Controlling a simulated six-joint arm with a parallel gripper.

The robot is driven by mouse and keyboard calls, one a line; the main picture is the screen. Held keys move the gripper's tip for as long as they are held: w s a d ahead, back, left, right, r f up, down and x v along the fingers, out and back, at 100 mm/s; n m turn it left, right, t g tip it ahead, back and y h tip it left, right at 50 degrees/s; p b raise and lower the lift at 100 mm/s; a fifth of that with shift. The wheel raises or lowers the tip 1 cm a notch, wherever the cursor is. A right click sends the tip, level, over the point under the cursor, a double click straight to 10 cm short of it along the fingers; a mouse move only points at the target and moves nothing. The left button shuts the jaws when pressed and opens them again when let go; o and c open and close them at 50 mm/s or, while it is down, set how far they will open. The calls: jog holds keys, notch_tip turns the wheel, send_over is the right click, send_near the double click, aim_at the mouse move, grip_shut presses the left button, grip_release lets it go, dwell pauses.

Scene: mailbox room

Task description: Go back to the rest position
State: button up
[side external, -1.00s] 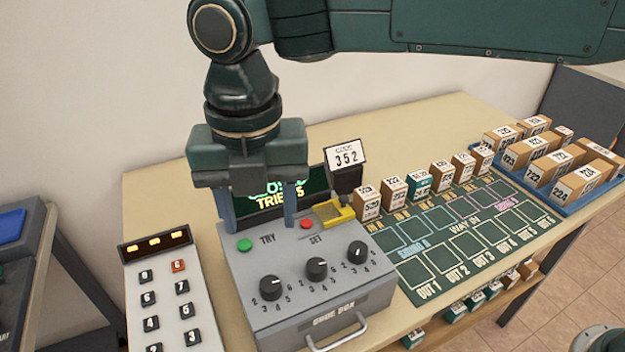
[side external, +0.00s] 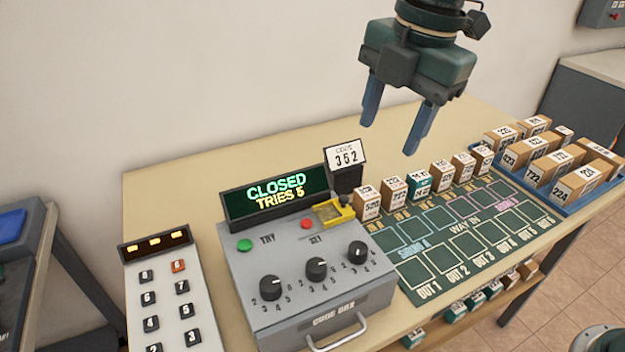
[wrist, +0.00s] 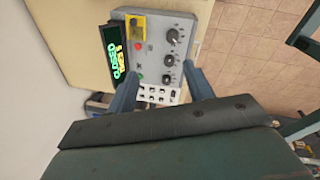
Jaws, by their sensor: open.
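My gripper (side external: 396,128) is open and empty in the side external view. It hangs in the air above the back of the table, up and to the right of the code box (side external: 235,290). Its two blue fingers are apart and touch nothing. In the wrist view my gripper (wrist: 164,85) shows its spread fingers, with the code box (wrist: 184,28) beyond them. The code box has a green button, a red button, several black dials and a screen (side external: 275,195) reading "CLOSED TRIES 5". A card reading 352 (side external: 346,156) stands behind it.
A keypad (side external: 163,300) stands left of the code box. A green sorting mat (side external: 470,245) lies to the right, with a row of small boxes (side external: 420,183) behind it. A blue tray (side external: 577,206) of parcels is at the far right. The air around my gripper is clear.

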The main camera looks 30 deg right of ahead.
jog(key=s+d+m+t, duration=0.1)
jog(key=s+d+m, duration=0.35)
jog(key=d, duration=0.25)
jog(key=s+d+m+t, duration=0.1)
jog(key=s+d+m, duration=0.2)
jog(key=d+m, duration=0.4)
jog(key=s+d+f+m+t+h, duration=0.1)
jog(key=s+d+f+m+t, duration=0.1)
jog(key=s+d+f+m, duration=0.3)
jog(key=s+d+m, duration=0.3)
jog(key=s+m, duration=0.2)
jog(key=shift+s+d, duration=0.35)
jog(key=shift+d, duration=0.05)
